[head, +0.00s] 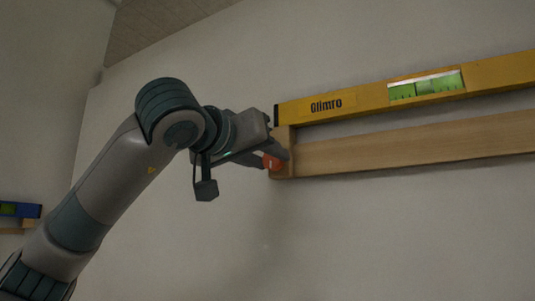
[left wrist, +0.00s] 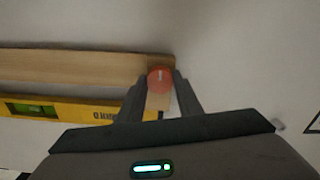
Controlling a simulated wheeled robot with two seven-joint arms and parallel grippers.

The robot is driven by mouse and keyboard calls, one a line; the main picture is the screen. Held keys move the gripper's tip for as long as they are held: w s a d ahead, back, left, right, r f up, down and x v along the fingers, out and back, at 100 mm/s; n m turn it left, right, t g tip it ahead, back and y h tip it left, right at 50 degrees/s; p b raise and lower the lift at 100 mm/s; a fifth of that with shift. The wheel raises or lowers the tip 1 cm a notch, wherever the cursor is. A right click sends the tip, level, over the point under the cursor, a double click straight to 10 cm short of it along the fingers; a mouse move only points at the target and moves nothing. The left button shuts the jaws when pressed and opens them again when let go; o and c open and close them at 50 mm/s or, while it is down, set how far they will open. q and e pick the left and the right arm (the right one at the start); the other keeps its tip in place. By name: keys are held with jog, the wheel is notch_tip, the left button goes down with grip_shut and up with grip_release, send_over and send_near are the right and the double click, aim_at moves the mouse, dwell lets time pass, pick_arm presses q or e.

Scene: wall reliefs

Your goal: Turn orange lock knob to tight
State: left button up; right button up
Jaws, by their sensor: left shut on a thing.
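The orange lock knob (head: 271,162) sits at the left end of a wooden rail (head: 400,143) on the wall. In the left wrist view the knob (left wrist: 160,79) is round, with a short pale mark on its face. My left gripper (head: 276,158) is shut on the knob, with one finger on each side of it in the left wrist view (left wrist: 161,86). In the head view the gripper partly hides the knob. I cannot read from the mark whether the lock is tight. My right gripper is not in view.
A yellow spirit level (head: 365,98) marked "Glimro" with a green vial lies along the top of the rail, close to my gripper. A blue level (head: 20,210) shows at the far left edge. The wall below the rail is clear.

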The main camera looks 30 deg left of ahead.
pick_arm(q)
jog(key=shift+d+f, duration=0.1)
jog(key=shift+f, duration=0.2)
jog(key=o, duration=1)
jog(key=shift+o, duration=0.2)
jog(key=shift+r, duration=0.15)
jog(key=shift+s, duration=0.15)
jog(key=shift+s+b, duration=0.35)
jog(key=shift+s, duration=0.1)
jog(key=s+b, duration=0.6)
jog(key=s, duration=1)
jog(key=shift+s, duration=0.15)
